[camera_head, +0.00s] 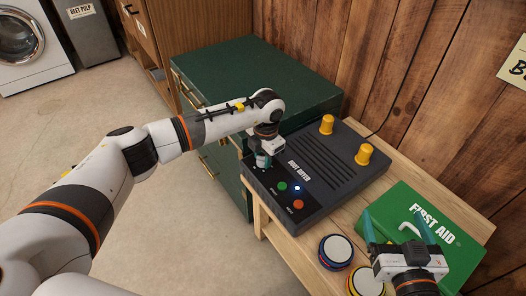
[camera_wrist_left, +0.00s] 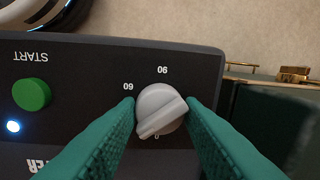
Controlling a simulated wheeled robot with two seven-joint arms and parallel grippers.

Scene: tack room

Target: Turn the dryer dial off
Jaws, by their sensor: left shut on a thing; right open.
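The boot dryer (camera_head: 315,170) is a dark box on a wooden bench, with a black front panel. In the left wrist view its grey dial (camera_wrist_left: 160,110) sits between my left gripper's green fingers (camera_wrist_left: 161,115), which are shut on it. The dial's ridge runs from upper right to lower left, its lower end near a partly covered 0 mark. Other numerals, upside down, lie above and left. A small light (camera_wrist_left: 13,126) glows blue-white beside the green START button (camera_wrist_left: 32,94). In the head view my left gripper (camera_head: 263,160) hides the dial. My right gripper (camera_head: 398,230) is open over the first aid box.
The green first aid box (camera_head: 455,255) is at the right of the bench. Two yellow pegs (camera_head: 365,154) rise from the dryer's back. A green cabinet (camera_head: 250,75) stands behind the dryer.

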